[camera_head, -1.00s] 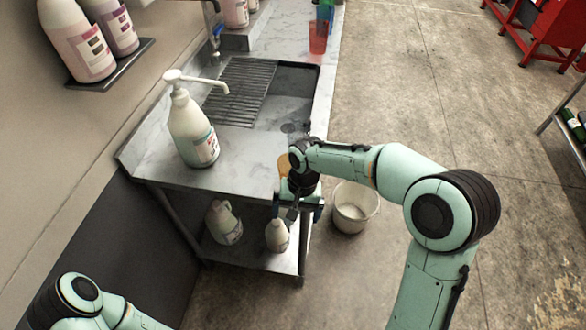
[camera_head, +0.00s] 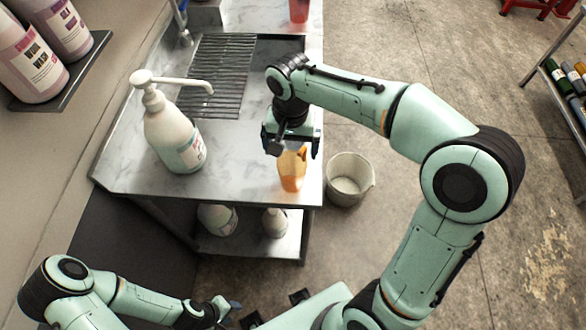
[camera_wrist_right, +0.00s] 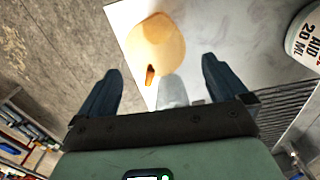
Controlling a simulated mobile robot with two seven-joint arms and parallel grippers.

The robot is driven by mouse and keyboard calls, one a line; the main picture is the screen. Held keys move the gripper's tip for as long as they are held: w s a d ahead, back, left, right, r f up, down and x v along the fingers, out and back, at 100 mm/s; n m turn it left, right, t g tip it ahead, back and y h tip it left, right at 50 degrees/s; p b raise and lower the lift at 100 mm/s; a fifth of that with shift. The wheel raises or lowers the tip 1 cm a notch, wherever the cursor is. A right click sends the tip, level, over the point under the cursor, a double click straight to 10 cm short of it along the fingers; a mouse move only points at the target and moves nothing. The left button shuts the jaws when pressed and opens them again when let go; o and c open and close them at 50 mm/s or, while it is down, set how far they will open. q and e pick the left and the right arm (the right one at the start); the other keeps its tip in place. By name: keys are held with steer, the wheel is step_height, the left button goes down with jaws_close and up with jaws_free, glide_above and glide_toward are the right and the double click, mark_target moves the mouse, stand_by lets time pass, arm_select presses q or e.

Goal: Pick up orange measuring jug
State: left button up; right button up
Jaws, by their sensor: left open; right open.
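The orange measuring jug (camera_head: 292,172) stands on the front right corner of the steel counter. My right gripper (camera_head: 291,150) is open just above and behind it, partly covering its top. In the right wrist view the jug (camera_wrist_right: 156,42) lies beyond the open, empty fingers (camera_wrist_right: 164,82), a little left of centre, with a darker orange-brown part at its lower edge. A pale translucent shape (camera_wrist_right: 172,91) shows between the fingers; I cannot tell what it is. My left gripper (camera_head: 230,307) is open and empty low in the head view, away from the counter.
A white pump bottle (camera_head: 172,138) stands on the counter (camera_head: 235,165) left of the jug. A drain grate (camera_head: 217,75) lies behind. A red cup (camera_head: 299,10) stands at the far end. A white bucket (camera_head: 349,180) is on the floor to the right. Bottles sit on the lower shelf.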

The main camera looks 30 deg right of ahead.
mark_target(292, 166)
step_height(292, 166, down, 3)
steer(key=shift+w+r, duration=0.1)
steer(key=f, duration=0.4)
steer(key=shift+s+f, duration=0.15)
steer(key=shift+s, duration=0.25)
steer(key=shift+f+b, duration=0.3)
steer(key=shift+f, duration=0.1)
steer(key=c, duration=0.9)
